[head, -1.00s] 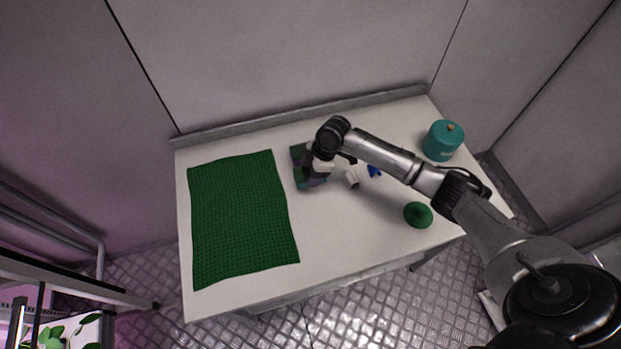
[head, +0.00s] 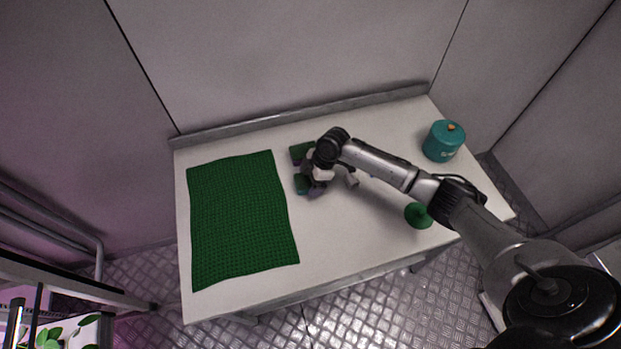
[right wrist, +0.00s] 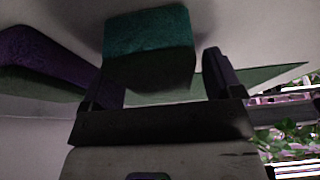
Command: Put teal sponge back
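The teal sponge (head: 301,185) lies on the white table, just right of the green mat (head: 240,220). It also shows in the right wrist view (right wrist: 150,32), with a dark lower part. My right gripper (head: 311,186) is low over the table at this sponge, and its wrist hides part of it. In the wrist view the right gripper (right wrist: 162,65) is open. The sponge lies between its fingers, with a small gap at the right finger. My left gripper is not in view.
A green and purple sponge (head: 301,151) lies just behind, also at left in the wrist view (right wrist: 40,58). The front middle of the table is clear.

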